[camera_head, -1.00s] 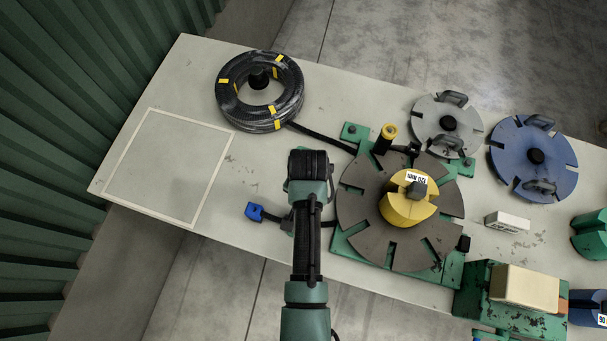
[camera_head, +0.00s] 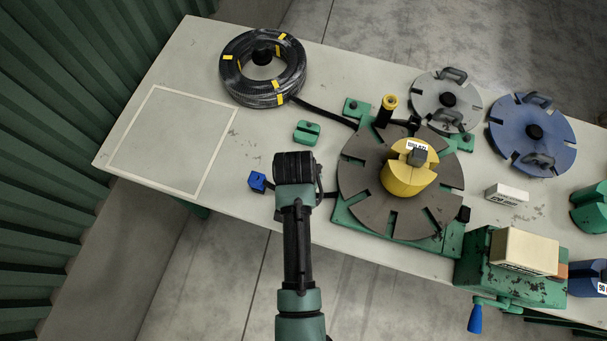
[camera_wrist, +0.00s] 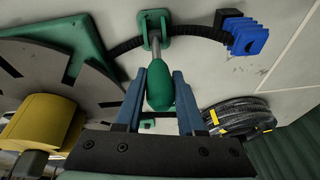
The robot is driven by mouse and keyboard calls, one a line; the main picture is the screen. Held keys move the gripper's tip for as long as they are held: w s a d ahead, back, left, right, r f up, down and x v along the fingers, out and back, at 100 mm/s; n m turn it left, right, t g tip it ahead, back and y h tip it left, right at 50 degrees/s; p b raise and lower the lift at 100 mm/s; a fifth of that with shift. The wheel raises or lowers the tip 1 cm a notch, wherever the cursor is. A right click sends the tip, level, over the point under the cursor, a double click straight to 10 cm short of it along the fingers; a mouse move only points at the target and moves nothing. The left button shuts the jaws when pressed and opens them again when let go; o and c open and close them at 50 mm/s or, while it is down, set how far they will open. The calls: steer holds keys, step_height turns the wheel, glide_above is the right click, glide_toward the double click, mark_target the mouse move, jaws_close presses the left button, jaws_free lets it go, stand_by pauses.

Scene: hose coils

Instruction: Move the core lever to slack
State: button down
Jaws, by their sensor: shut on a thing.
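My gripper (camera_wrist: 158,105) is closed around a green grip (camera_wrist: 160,86) on a thin metal lever rod (camera_wrist: 154,42). The rod rises from a green bracket (camera_wrist: 157,20) near the table's front edge, beside the black hose. In the head view my gripper (camera_head: 295,170) hides this lever. The yellow core (camera_head: 405,182) with its white label and grey top knob stands on the dark slotted turntable (camera_head: 365,190), right of my gripper. No slack marking can be read.
A black hose coil (camera_head: 240,87) with yellow bands lies at the back left. A small green block (camera_head: 307,131) stands just beyond my gripper. A blue clip (camera_head: 257,182) sits left of it. Grey (camera_head: 425,97) and blue (camera_head: 560,135) discs lie at the right. The outlined square is empty.

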steer(key=shift+s+a+t, duration=0.15)
steer(key=shift+s+t, duration=0.35)
steer(key=shift+s, duration=0.1)
steer(key=s+t, duration=0.1)
steer(key=s+t+h+b, duration=0.1)
steer(key=t, duration=0.1)
steer(key=shift+a+f, duration=0.1)
steer(key=shift+a, duration=0.25)
steer(key=shift+s+a+f, duration=0.2)
steer(key=shift+s, duration=0.3)
steer(key=shift+s+a+f, duration=0.15)
steer(key=shift+s, duration=0.3)
steer(key=shift+s+f, duration=0.1)
steer(key=shift+s, duration=0.05)
steer(key=c, duration=0.5)
jaws_free()
steer(key=shift+r, duration=0.25)
steer(key=b+v, duration=0.2)
steer(key=v, duration=1)
steer(key=shift+a+r, duration=0.1)
steer(key=shift+r, duration=0.25)
